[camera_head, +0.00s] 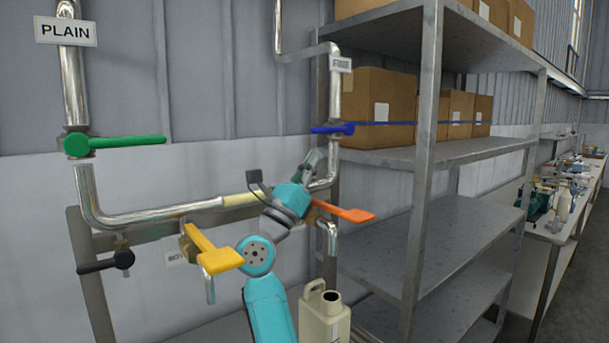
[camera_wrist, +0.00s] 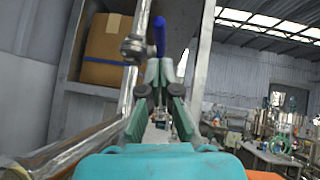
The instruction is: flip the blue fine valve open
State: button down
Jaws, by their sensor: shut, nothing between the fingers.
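The blue valve handle (camera_head: 333,128) sits on the upright pipe under the small "FINE" sign (camera_head: 341,64). It lies crosswise to that pipe, its long end to the left in the head view. A small gap seems to lie between fingertips and handle; contact cannot be told.
A green handle (camera_head: 115,145) is on the left pipe. Yellow (camera_head: 209,247), orange (camera_head: 343,211) and black (camera_head: 107,262) handles sit lower. A beige jug (camera_head: 325,318) stands below. A metal shelf (camera_head: 427,155) with cardboard boxes (camera_head: 385,106) is close on the right.

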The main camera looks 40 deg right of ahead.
aim_at(330, 130)
jog(key=shift+x, duration=2.1)
jog(key=shift+a+r, duration=0.1)
